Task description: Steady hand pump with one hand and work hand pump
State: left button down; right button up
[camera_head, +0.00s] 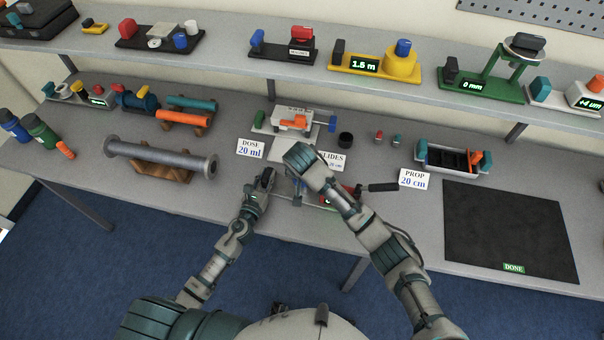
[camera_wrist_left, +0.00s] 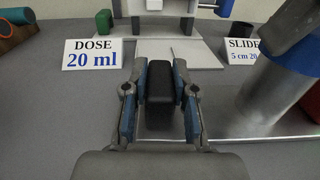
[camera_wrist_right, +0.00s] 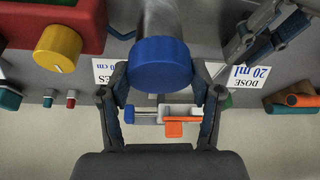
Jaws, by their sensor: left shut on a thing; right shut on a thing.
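The hand pump stands near the table's front edge. It has a metal base (camera_wrist_left: 255,122), a black grip block (camera_wrist_left: 160,105) and a metal cylinder (camera_wrist_left: 262,95) with a blue part above it. In the left wrist view my left gripper (camera_head: 264,181) has its fingers on both sides of the black block, shut on it. In the right wrist view my right gripper (camera_wrist_right: 160,85) is shut on the round blue knob (camera_wrist_right: 160,62) on top of the cylinder. In the head view the right hand and forearm hide most of the pump.
A red device with a yellow knob (camera_wrist_right: 57,48) and a black handle (camera_head: 380,187) stands right beside the pump. Cards reading DOSE 20 ml (camera_head: 250,149) and PROP 20 cm (camera_head: 414,180) lie nearby. A dark DONE mat (camera_head: 505,225) lies clear at the right.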

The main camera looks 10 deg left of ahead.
aim_at(296, 181)
jog(key=shift+m+h, duration=0.4)
jog(key=shift+m, duration=0.8)
jog(key=shift+a+f+m+h, duration=0.15)
jog(key=shift+m+h, duration=0.15)
jog(key=shift+m, duration=0.4)
jog(key=m+h, duration=0.1)
jog(key=m, duration=0.2)
jog(key=o, duration=1.4)
jog(key=shift+c, duration=0.2)
jog(key=v, duration=0.6)
jog(key=shift+w+a+r, duration=0.15)
jog(key=shift+w+r, duration=0.05)
jog(key=shift+r, duration=0.2)
jog(key=shift+o, duration=0.2)
jog(key=shift+s+r, duration=0.3)
jog(key=shift+r, duration=0.1)
